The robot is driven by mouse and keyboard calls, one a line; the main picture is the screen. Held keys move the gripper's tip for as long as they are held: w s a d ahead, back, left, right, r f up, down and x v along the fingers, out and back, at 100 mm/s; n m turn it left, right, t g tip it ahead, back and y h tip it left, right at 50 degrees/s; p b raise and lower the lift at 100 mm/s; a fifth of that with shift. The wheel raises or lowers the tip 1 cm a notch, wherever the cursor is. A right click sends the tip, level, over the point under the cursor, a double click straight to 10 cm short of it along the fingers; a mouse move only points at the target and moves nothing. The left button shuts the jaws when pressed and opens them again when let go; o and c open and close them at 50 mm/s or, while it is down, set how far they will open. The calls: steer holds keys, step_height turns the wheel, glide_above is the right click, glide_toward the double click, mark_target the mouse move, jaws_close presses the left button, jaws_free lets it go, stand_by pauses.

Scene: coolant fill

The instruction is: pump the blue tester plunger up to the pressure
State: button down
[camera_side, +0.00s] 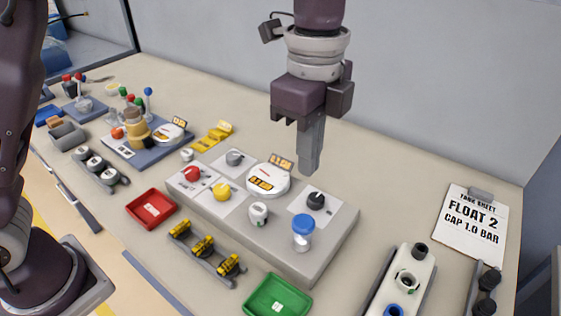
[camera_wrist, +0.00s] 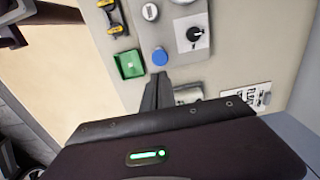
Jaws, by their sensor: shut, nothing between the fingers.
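The tester plunger (camera_side: 303,233) is a short clear-and-white cylinder with a blue cap, upright at the front right of a grey panel block (camera_side: 330,248). Its blue cap (camera_wrist: 160,57) also shows in the wrist view, just beyond my fingertips. My gripper (camera_side: 308,168) is shut and empty, pointing down in the air above the panel. In the wrist view my fingertips (camera_wrist: 160,76) show close together, apart from the cap as far as I can tell. A round white gauge (camera_side: 268,180) with orange displays sits on the panel; its digits are too small to read.
A black knob (camera_side: 316,200) stands beside the plunger. Red (camera_side: 192,174) and yellow (camera_side: 221,190) knobs are at the panel's left. A green tray (camera_side: 277,297) lies in front. A sheet (camera_side: 468,226) reads "FLOAT 2, CAP 1.0 BAR". A white rack (camera_side: 402,282) stands at right.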

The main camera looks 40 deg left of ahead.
mark_target(304, 221)
step_height(304, 221, up, 2)
steer(key=shift+w+r, duration=0.1)
steer(key=shift+r, duration=0.15)
step_height(304, 221, down, 14)
steer(key=shift+f, duration=0.1)
stand_by(0.5)
